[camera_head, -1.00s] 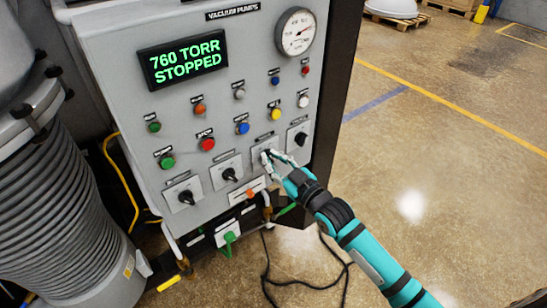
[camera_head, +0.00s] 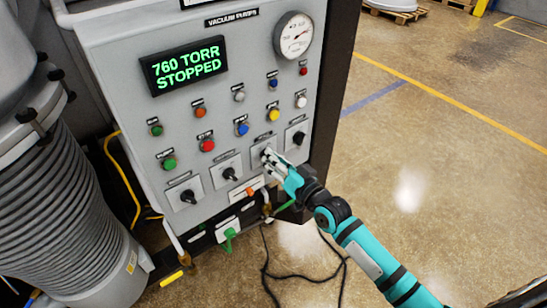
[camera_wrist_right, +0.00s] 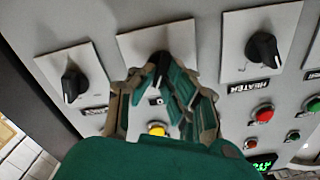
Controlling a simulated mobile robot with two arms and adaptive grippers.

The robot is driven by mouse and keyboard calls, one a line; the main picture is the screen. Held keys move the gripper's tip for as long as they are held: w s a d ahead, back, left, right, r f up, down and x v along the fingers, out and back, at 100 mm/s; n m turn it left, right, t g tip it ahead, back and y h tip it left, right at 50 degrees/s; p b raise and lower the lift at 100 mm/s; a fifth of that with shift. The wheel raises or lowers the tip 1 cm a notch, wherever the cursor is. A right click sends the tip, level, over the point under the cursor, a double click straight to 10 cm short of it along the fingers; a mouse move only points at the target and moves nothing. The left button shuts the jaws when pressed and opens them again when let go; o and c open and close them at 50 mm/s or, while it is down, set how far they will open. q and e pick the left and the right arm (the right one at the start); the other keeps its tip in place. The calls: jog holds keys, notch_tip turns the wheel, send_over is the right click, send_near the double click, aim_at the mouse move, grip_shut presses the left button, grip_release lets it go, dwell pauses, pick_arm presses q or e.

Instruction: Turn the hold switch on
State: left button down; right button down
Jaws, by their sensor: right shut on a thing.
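The grey control panel (camera_head: 222,120) carries a row of black rotary switches on white plates. My right gripper (camera_head: 268,156) is at the third switch from the left, shut on its black knob. In the right wrist view, this knob (camera_wrist_right: 158,68) stands between the fingertips of the gripper (camera_wrist_right: 155,84), pointing roughly along the picture's vertical. Its label is mostly hidden by the fingers, so I cannot read whether it is the hold switch. In the wrist view, a switch labelled HEATER (camera_wrist_right: 264,48) is to the right and another switch (camera_wrist_right: 72,82) to the left. My left gripper is not in view.
The display (camera_head: 184,67) reads 760 TORR STOPPED. Coloured buttons sit above the switches, with a round gauge (camera_head: 294,37) at the top right. A ribbed hose (camera_head: 60,200) stands at left. A black cable (camera_head: 300,275) lies on the floor; floor to the right is open.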

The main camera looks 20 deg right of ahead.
jog(key=shift+m, duration=0.3)
jog(key=c, duration=1.4)
grip_release()
jog(key=v, duration=1.2)
